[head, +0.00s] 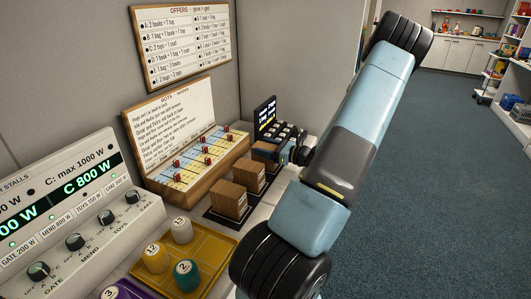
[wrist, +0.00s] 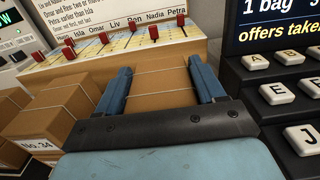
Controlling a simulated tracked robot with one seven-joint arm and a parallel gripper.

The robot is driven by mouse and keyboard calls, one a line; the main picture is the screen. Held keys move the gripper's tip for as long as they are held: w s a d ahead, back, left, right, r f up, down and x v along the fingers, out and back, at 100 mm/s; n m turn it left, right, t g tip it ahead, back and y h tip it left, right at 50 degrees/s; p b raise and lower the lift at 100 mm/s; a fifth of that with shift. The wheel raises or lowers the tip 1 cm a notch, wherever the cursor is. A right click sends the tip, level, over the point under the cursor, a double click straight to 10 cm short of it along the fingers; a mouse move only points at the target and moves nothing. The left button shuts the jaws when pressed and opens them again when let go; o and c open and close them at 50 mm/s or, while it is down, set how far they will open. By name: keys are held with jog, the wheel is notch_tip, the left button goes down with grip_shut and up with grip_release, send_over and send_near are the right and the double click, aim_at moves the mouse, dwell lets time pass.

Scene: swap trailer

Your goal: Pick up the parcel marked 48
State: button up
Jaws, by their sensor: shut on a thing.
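My gripper (head: 286,152) reaches down to the far end of a row of brown parcels. In the wrist view its two blue fingers (wrist: 160,76) are shut on a string-tied brown parcel (wrist: 158,90), one on each side. The same held parcel shows in the head view (head: 265,151). Its number is hidden from me. I cannot tell whether it is clear of the surface. A parcel labelled No.34 (wrist: 40,128) lies to its left in the wrist view. In the head view the other parcels are a near one (head: 228,201) and a middle one (head: 248,175).
A rota board (head: 165,120) with red pegs stands behind the parcels. A keypad with a dark screen (head: 266,114) is beyond them. A yellow tray (head: 205,265) with numbered cylinders and a power panel (head: 75,200) are nearer. Open carpet (head: 430,170) lies to the right.

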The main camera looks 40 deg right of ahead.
jog(key=c, duration=0.5)
jog(key=shift+o, duration=0.2)
